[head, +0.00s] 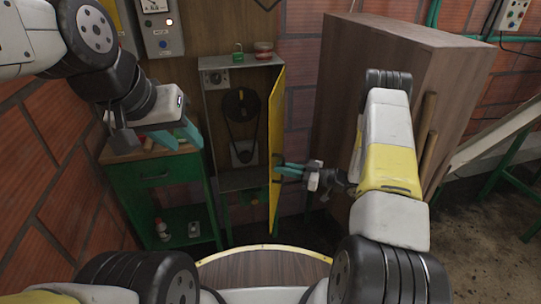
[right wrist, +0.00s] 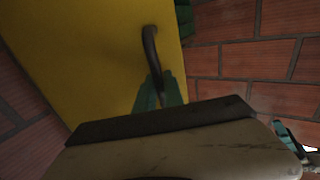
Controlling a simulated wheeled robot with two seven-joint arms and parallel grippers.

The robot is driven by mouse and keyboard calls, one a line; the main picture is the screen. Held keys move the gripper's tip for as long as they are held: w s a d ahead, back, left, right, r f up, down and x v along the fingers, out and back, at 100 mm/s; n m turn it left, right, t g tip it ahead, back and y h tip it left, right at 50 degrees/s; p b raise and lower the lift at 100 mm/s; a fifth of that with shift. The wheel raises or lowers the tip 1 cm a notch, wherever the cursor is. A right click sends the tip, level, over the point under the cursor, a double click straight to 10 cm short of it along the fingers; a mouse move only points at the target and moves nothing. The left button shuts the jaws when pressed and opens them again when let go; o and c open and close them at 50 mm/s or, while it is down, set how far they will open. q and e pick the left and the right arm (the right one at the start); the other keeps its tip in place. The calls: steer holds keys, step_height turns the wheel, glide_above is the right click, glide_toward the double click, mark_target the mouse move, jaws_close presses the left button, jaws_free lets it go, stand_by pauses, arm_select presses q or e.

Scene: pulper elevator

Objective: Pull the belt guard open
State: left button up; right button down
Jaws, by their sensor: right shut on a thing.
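The belt guard (head: 275,150) is a yellow door on a grey cabinet (head: 212,95). It stands swung out, seen nearly edge-on in the head view, with a belt and pulleys (head: 241,110) exposed inside. In the right wrist view the yellow guard (right wrist: 85,60) fills the upper left, with a dark curved handle (right wrist: 150,45). My right gripper (head: 284,170) is at the guard's outer face, its teal fingers (right wrist: 160,94) shut on the handle. My left gripper (head: 178,136) is open and empty, left of the cabinet above the green workbench.
A green workbench (head: 155,172) with small items on its shelf stands left of the cabinet. A large brown wooden cabinet (head: 395,50) stands to the right, close to my right arm. A padlock (head: 239,48) and a red-topped item (head: 263,50) sit on the cabinet top.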

steer(key=shift+d, duration=0.6)
steer(key=shift+r, duration=0.1)
steer(key=c, duration=1.5)
jaws_free()
steer(key=shift+o, duration=0.2)
